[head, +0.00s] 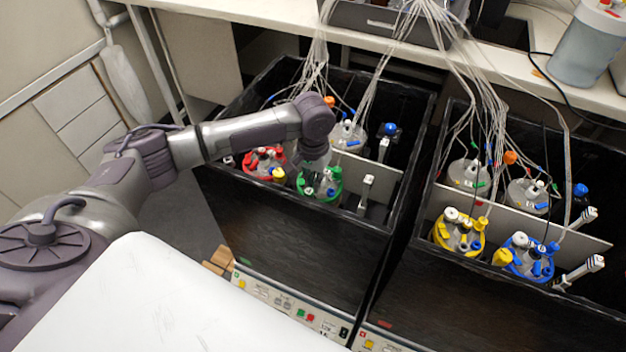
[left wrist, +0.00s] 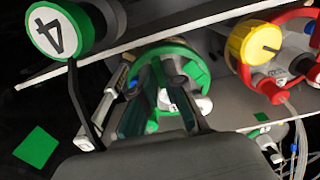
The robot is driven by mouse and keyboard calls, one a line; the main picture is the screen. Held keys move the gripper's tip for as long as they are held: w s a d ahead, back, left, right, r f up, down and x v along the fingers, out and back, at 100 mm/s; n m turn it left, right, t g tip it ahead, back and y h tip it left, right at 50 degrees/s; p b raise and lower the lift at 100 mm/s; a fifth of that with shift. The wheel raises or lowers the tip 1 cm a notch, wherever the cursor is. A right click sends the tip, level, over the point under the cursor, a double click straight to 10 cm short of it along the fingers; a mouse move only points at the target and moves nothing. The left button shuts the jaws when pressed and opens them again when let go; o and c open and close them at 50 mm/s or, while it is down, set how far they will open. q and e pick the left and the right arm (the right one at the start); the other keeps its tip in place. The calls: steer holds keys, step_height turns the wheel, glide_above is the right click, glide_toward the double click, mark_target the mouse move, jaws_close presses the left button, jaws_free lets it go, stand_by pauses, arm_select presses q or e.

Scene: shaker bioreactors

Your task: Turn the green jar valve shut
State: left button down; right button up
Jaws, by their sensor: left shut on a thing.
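The green jar (head: 333,189) stands in the left black box, with a green ring and green and white fittings on its lid. My left gripper (head: 316,172) reaches down over it and hides part of the lid. In the left wrist view the green ring (left wrist: 205,62) lies beyond the fingertips of my left gripper (left wrist: 160,103). The fingers are closed on the green jar valve, which is mostly hidden between them, so its turn angle cannot be told. My right gripper is not in view.
The red jar (head: 252,168) with a yellow knob (left wrist: 252,43) is close beside the green jar. A numbered round tag (left wrist: 52,33) on a black stem stands near the gripper. A white handle (head: 367,181) is to the right. Cables (head: 318,50) hang above; a divider (head: 378,163) runs behind.

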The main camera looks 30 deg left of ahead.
arm_select(q)
steer(key=m+p, duration=0.2)
steer(key=p, duration=0.1)
steer(key=m+p, duration=0.2)
steer(key=p, duration=0.1)
steer(key=shift+r, duration=0.3)
steer(key=m+p, duration=0.2)
steer(key=m, duration=0.1)
steer(key=shift+f, duration=0.1)
steer(key=m+p, duration=0.1)
steer(key=m, duration=0.1)
steer(key=shift+m, duration=0.4)
steer(key=m+p, duration=0.1)
steer(key=m, duration=0.1)
steer(key=shift+f+m, duration=0.1)
steer(key=shift+m, duration=0.3)
steer(key=m+p, duration=0.1)
steer(key=m, duration=0.4)
steer(key=shift+f+m, duration=0.1)
steer(key=shift+m, duration=0.2)
steer(key=c, duration=1.2)
jaws_free()
steer(key=shift+c, duration=0.2)
